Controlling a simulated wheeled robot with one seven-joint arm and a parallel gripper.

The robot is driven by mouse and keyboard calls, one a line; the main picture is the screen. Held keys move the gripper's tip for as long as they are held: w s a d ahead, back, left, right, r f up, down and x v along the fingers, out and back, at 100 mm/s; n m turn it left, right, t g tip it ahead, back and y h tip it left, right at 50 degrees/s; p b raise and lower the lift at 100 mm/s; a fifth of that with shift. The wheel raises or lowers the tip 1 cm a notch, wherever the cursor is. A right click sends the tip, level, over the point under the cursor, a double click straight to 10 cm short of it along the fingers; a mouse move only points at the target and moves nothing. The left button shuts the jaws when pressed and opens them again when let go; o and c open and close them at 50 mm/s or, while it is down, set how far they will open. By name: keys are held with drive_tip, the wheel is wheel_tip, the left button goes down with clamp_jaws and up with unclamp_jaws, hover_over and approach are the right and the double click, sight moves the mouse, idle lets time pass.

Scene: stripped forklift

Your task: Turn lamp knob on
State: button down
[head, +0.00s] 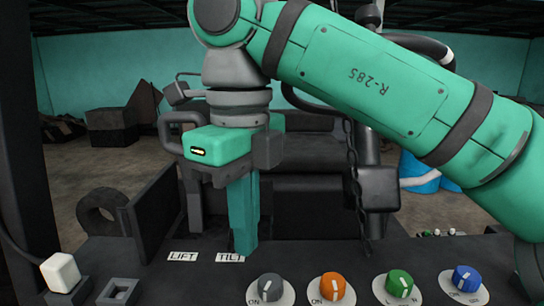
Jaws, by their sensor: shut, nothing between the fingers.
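Several round knobs sit in a row on the dark panel along the front: a grey knob (270,287), an orange knob (332,287), a green knob (400,283) and a blue knob (467,279). Each has a pale pointer line and stands on a light plate. The grey and orange plates read ON at their left. I cannot tell which knob is the lamp knob. My gripper (241,247) points down, its teal fingers shut and empty. In the picture its tips are just above and left of the grey knob, near the TILT label; the exact gap is unclear.
LIFT (183,257) and TILT (231,257) labels lie on the panel. A white-capped lever (60,272) and a square dark socket (118,291) are at the left. A dark upright post (374,185) with a chain stands behind the knobs. My arm crosses the upper right.

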drive_tip(key=shift+f, duration=3)
drive_tip(key=shift+d, duration=0.1)
drive_tip(key=shift+w+d, duration=0.25)
drive_tip(key=shift+w, duration=0.3)
drive_tip(key=shift+a, duration=0.1)
drive_tip(key=shift+w+a, duration=0.2)
drive_tip(key=shift+a, duration=0.05)
wheel_tip(320, 180, up, 6)
